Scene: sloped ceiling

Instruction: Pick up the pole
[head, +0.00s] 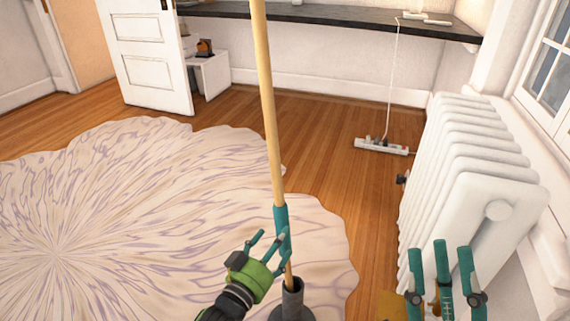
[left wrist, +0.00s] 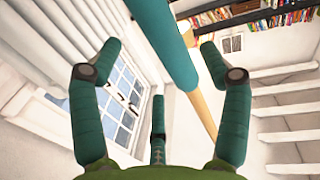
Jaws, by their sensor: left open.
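The pole (head: 268,110) is a long light-wood rod with a teal sleeve (head: 281,228) low on it. It stands nearly upright, its lower end at a dark round holder (head: 292,300) on the floor. My left gripper (head: 271,241) is open beside the teal sleeve, its fingers reaching around it. In the left wrist view, the teal sleeve (left wrist: 158,40) and the wooden part (left wrist: 203,110) cross between the spread fingers of my left gripper (left wrist: 152,70). I cannot tell whether any finger touches the pole. My right gripper (head: 440,252) is open and empty at the lower right.
A white radiator (head: 470,170) stands at the right, close to my right gripper. A pale patterned rug (head: 120,220) covers the left floor. A white power strip (head: 381,146) with a cord lies on the wood floor behind. A dark counter (head: 330,14) runs along the back wall.

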